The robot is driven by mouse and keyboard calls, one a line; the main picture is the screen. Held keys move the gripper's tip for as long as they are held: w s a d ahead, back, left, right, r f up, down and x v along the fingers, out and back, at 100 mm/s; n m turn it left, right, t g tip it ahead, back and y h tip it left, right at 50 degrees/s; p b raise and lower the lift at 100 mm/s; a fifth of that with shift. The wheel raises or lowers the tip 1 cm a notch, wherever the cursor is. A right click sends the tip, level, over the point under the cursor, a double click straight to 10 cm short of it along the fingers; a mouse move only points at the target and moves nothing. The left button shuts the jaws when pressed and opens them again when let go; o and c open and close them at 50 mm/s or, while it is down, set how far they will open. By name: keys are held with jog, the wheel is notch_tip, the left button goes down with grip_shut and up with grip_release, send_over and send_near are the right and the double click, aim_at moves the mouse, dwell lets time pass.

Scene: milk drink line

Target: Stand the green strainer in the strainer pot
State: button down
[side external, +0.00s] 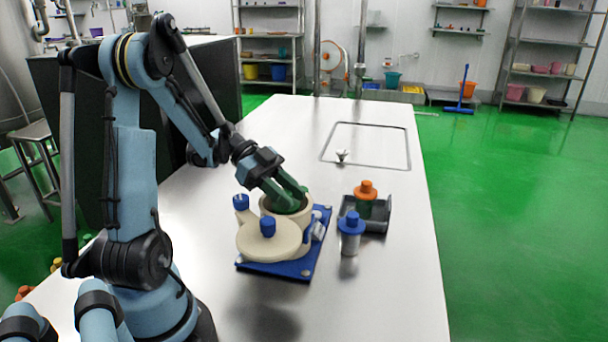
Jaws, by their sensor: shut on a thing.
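The cream strainer pot (299,222) stands on a blue base plate (270,268) on the steel table. My gripper (293,196) reaches down from the upper left, its green fingers at the pot's mouth. It is shut on the green strainer (287,209), of which only a small dark green part shows at the pot's opening. The fingers and the pot wall hide the rest. I cannot tell how deep the strainer sits or whether it touches the pot's bottom.
A cream round lid-like part with a blue knob (267,227) sits in front of the pot, and another blue knob (241,202) is at left. A blue-capped bottle (350,231) and a grey tray (382,221) holding an orange-capped green container (366,196) stand right. The table behind is mostly clear.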

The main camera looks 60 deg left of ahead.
jog(key=shift+f, duration=0.45)
dwell(0.3)
jog(key=c, duration=0.7)
grip_release()
jog(key=shift+r, duration=0.1)
notch_tip(320, 180, up, 4)
jog(key=d+r, duration=0.2)
jog(key=d, duration=0.2)
jog(key=s+d+r, duration=0.1)
jog(key=d+r, duration=0.1)
jog(key=d, duration=0.1)
jog(key=s+d+r, duration=0.1)
jog(key=d+r, duration=0.1)
jog(key=d, duration=0.2)
jog(key=shift+d+r, duration=0.3)
jog(key=shift+r, duration=0.1)
